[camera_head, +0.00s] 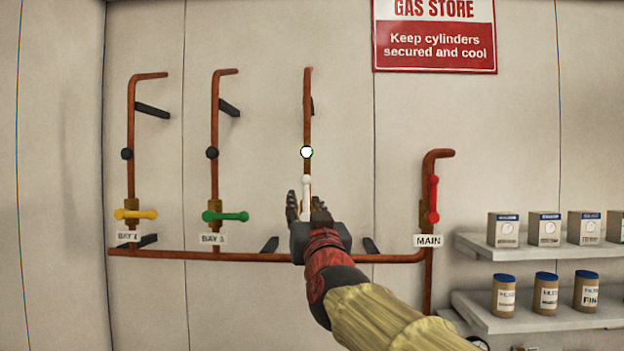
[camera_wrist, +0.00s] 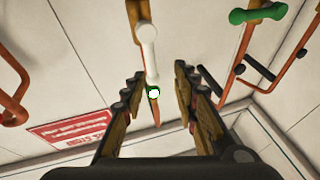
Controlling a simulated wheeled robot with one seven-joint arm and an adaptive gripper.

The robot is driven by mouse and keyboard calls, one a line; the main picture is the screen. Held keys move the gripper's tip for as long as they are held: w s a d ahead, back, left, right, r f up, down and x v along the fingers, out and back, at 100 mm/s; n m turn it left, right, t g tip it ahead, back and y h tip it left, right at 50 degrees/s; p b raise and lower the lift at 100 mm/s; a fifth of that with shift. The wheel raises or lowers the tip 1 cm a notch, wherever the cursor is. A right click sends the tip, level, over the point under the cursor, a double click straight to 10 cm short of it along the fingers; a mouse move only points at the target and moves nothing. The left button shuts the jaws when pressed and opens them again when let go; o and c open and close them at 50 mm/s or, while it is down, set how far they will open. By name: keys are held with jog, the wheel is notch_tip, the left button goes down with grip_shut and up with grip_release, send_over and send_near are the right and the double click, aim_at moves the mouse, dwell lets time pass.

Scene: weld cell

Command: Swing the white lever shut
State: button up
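The white lever (camera_head: 307,190) stands upright, in line with the copper pipe (camera_head: 308,110) behind it. In the wrist view the white lever (camera_wrist: 149,52) comes down from the top, its rounded end towards the gap between the fingers. My gripper (camera_head: 305,200) is open in front of the lever's lower part and hides the valve body there. In the wrist view my gripper (camera_wrist: 160,72) has one finger on each side of the lever's line, with gaps showing. I cannot tell how deep the lever is between them.
The yellow lever (camera_head: 136,215) and green lever (camera_head: 226,216) lie across their pipes to the left. The red lever (camera_head: 433,200), above the MAIN label (camera_head: 428,241), is upright. A white round face (camera_head: 306,152) sits above the white lever. Shelves (camera_head: 545,312) hold boxes and jars at right.

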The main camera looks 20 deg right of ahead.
aim_at(307, 184)
jog(key=shift+t+h, duration=0.4)
jog(key=shift+h, duration=0.2)
jog(key=shift+s+d+r+p+x, duration=0.15)
jog(key=shift+r+p+x, duration=0.15)
jog(key=shift+x, duration=1.1)
jog(key=shift+s+d+r+p+x, duration=0.15)
jog(key=shift+p+x, duration=0.25)
jog(key=shift+x, duration=1)
jog(key=shift+s+d+r+p+x, duration=0.1)
jog(key=shift+d+r+p+x, duration=0.2)
jog(key=shift+x, duration=1.1)
jog(key=shift+a, duration=0.1)
grip_shut()
jog(key=shift+f, duration=0.1)
